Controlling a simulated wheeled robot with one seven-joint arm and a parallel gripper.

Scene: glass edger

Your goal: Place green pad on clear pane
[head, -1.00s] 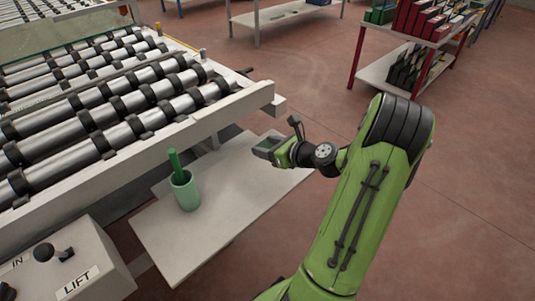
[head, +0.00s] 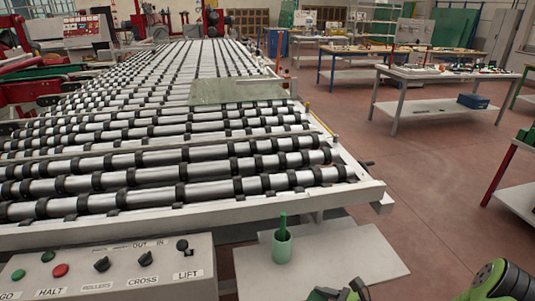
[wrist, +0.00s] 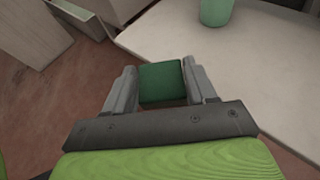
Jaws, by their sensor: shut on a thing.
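The green pad (wrist: 162,83) is a dark green block between the two fingers of my gripper (wrist: 161,86) in the wrist view. My gripper is shut on it, off the edge of the white shelf.
A control box (head: 110,270) with knobs is at front left. Worktables (head: 430,75) stand at back right.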

